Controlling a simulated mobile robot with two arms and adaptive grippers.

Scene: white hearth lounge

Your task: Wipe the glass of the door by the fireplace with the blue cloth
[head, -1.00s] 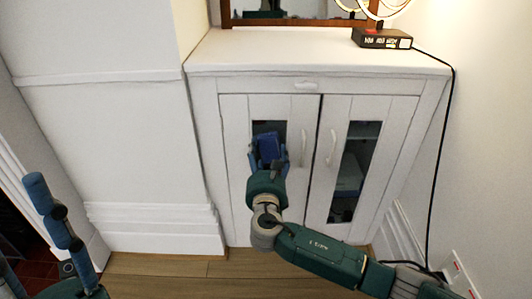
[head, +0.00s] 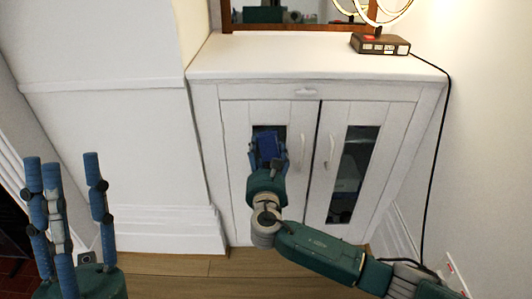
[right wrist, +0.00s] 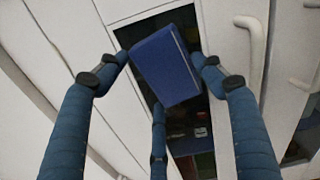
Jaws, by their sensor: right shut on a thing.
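The blue cloth (head: 267,148) is a folded, block-like pad. My right gripper (head: 268,160) is shut on it in front of the narrow glass pane (head: 268,130) of the cabinet's left door (head: 236,155). In the right wrist view the cloth (right wrist: 165,68) sits tilted between the fingers of the gripper (right wrist: 166,75), over the upper part of the dark glass (right wrist: 190,135). I cannot tell whether cloth and glass touch. The cloth and hand hide most of the pane in the head view. My left gripper (head: 72,175) is open and empty at the lower left.
The right door (head: 375,160) has its own glass pane (head: 352,172) and both doors are closed, with curved white handles (head: 304,148). A lamp on a dark base (head: 381,44) and a framed mirror (head: 285,12) are on the cabinet top (head: 300,58). A black cable (head: 436,150) hangs at right.

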